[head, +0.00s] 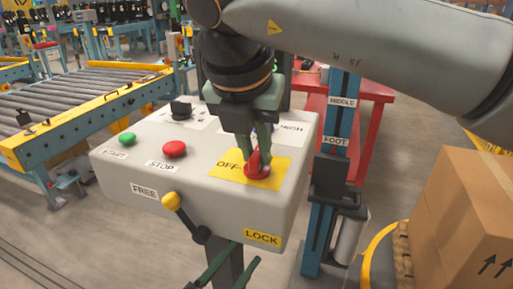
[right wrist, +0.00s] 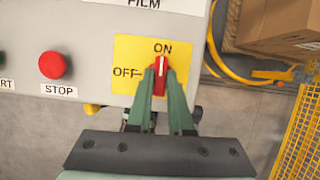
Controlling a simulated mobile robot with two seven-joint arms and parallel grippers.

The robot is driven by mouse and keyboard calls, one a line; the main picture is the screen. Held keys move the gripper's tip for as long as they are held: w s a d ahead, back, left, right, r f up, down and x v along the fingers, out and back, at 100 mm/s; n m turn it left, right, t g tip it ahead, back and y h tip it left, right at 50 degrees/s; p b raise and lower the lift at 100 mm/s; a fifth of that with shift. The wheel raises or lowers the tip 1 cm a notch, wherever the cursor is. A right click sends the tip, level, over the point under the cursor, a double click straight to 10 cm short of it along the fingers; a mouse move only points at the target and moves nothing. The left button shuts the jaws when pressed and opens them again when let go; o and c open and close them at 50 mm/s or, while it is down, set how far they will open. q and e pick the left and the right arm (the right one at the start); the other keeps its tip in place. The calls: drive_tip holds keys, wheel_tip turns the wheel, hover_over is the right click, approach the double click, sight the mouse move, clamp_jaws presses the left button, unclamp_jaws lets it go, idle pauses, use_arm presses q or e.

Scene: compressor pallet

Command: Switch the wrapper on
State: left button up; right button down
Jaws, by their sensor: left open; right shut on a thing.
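The grey control box (head: 130,170) carries a red rotary switch (head: 256,172) on a yellow plate (head: 230,164) marked OFF and ON. My right gripper (head: 257,160) comes down from above and is shut on the switch's red handle, also seen in the right wrist view (right wrist: 160,68). There the white line on the handle points up at the word ON, with OFF to its left. My left gripper (head: 234,266) is open and empty below the front of the box, at the bottom edge of the head view.
A green START button (head: 127,138), a red STOP button (head: 174,148) and a yellow-knobbed lever (head: 172,201) between FREE and LOCK are close by. A blue post (head: 333,150) and a carton (head: 465,200) stand right; a roller conveyor (head: 75,95) is left.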

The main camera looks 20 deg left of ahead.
drive_tip(key=shift+m, duration=0.3)
idle(0.4)
drive_tip(key=c, duration=0.8)
unclamp_jaws()
drive_tip(key=shift+s+r, duration=0.15)
drive_tip(key=shift+r, duration=0.3)
use_arm(q)
drive_tip(key=s+f+n+g+y+p, duration=0.1)
drive_tip(key=f+g, duration=0.3)
drive_tip(key=f, duration=0.4)
drive_tip(key=s+f+n+g+y+p, duration=0.1)
drive_tip(key=s+f+g+p, duration=0.1)
drive_tip(key=f, duration=0.7)
drive_tip(key=shift+s+a+f+n+g+y, duration=0.15)
drive_tip(key=shift+s+f+n+g+y, duration=0.2)
drive_tip(key=shift+s+g, duration=0.6)
use_arm(e)
drive_tip(key=v, duration=1.1)
drive_tip(key=shift+s+a+r, duration=0.1)
drive_tip(key=shift+r, duration=0.2)
